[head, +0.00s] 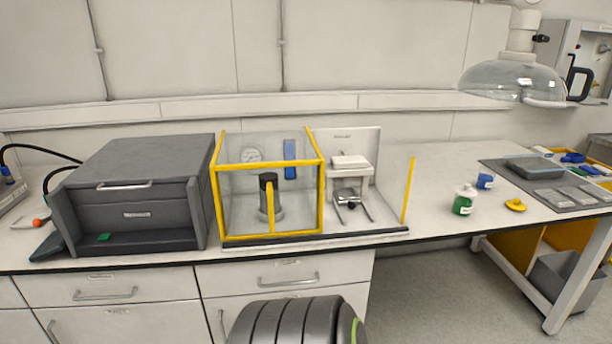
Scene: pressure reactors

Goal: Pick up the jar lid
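A small yellow piece (515,205) that looks like a lid lies on the right part of the bench, near its front edge. A clear jar with green contents (463,201) stands upright to its left, and whether the jar's pale top is a separate lid is too small to tell. A small blue container with a white label (485,181) stands behind and between them. Neither of my grippers shows in the head view, so I see nothing held.
A dark grey box unit (145,190), a yellow-framed clear enclosure (269,236) and a white press-like device (351,164) fill the left and middle bench. A clear dome hood (513,80) hangs above the right. A dark mat (510,176) with trays lies far right.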

